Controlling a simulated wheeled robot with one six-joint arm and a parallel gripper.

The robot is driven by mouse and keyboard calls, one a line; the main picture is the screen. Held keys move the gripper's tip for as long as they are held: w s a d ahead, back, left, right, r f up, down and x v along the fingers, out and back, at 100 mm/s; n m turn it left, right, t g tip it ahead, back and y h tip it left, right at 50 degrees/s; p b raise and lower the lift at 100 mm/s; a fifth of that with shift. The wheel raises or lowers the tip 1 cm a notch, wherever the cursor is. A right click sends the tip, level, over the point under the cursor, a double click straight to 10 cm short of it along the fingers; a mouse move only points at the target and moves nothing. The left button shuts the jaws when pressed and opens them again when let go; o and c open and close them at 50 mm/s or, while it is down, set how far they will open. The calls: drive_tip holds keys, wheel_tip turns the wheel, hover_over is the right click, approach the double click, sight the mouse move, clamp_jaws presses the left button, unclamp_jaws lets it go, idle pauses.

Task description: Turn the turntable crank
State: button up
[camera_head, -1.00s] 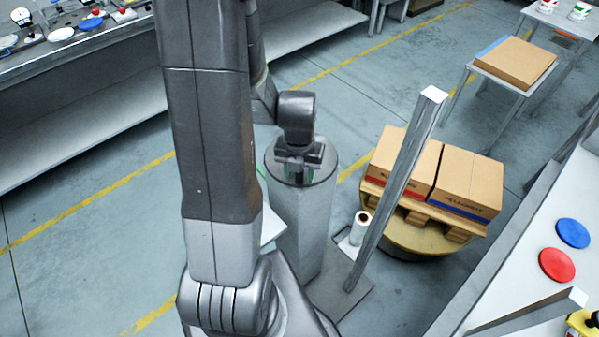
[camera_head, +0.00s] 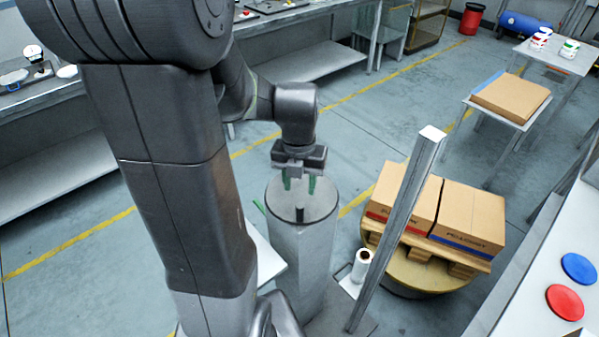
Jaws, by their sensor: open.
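The crank post is a grey column (camera_head: 301,250) with a round dark top, left of the picture's middle. A small dark upright peg (camera_head: 299,213), apparently the crank handle, stands on that top towards its near side. My gripper (camera_head: 299,185) points down above the column top, its green-tipped fingers apart with nothing between them. The peg is below and nearer than the fingertips, apart from them. The turntable (camera_head: 428,277) is a round yellowish base to the right of the column. It carries a wooden pallet (camera_head: 415,247) with cardboard boxes (camera_head: 470,217).
A slanted grey metal post (camera_head: 395,230) stands between the column and the turntable. A white roll (camera_head: 362,266) stands near the post's foot. A bench with blue and red discs (camera_head: 565,302) is at the right. A small table with a cardboard box (camera_head: 510,98) stands behind.

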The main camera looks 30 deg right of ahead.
drive_tip(key=shift+r, duration=1.55)
drive_tip(key=shift+w+f+b, duration=0.15)
drive_tip(key=shift+f+b, duration=0.05)
drive_tip(key=shift+b, duration=0.1)
drive_tip(key=c, duration=0.9)
drive_tip(key=shift+w+a+f+m+g+b, duration=0.15)
drive_tip(key=shift+w+m+b, duration=0.1)
drive_tip(key=shift+m+b, duration=0.25)
drive_tip(key=shift+w+f+m+g+b, duration=0.15)
drive_tip(key=shift+w+m+b, duration=0.1)
drive_tip(key=shift+m, duration=0.35)
drive_tip(key=w+a+f+m+g+b, duration=0.1)
drive_tip(key=w+a+m+g+b, duration=0.1)
drive_tip(key=w+m+b, duration=0.5)
drive_tip(key=m+g+h+b, duration=0.15)
drive_tip(key=m+b, duration=0.35)
drive_tip(key=m, duration=0.8)
hover_over(290, 213)
drive_tip(key=w+a, duration=0.2)
drive_tip(key=w, duration=0.1)
drive_tip(key=f, duration=0.9)
drive_tip(key=shift+w+d+f, duration=0.1)
drive_tip(key=shift+w+f, duration=0.1)
drive_tip(key=shift+f, duration=0.1)
drive_tip(key=shift+s+d+r, duration=0.1)
drive_tip(key=shift+s+d, duration=0.35)
drive_tip(key=shift+s, duration=0.4)
drive_tip(key=shift+s+d+r, duration=0.1)
drive_tip(key=shift+s+d, duration=0.3)
drive_tip(key=shift+s, duration=0.45)
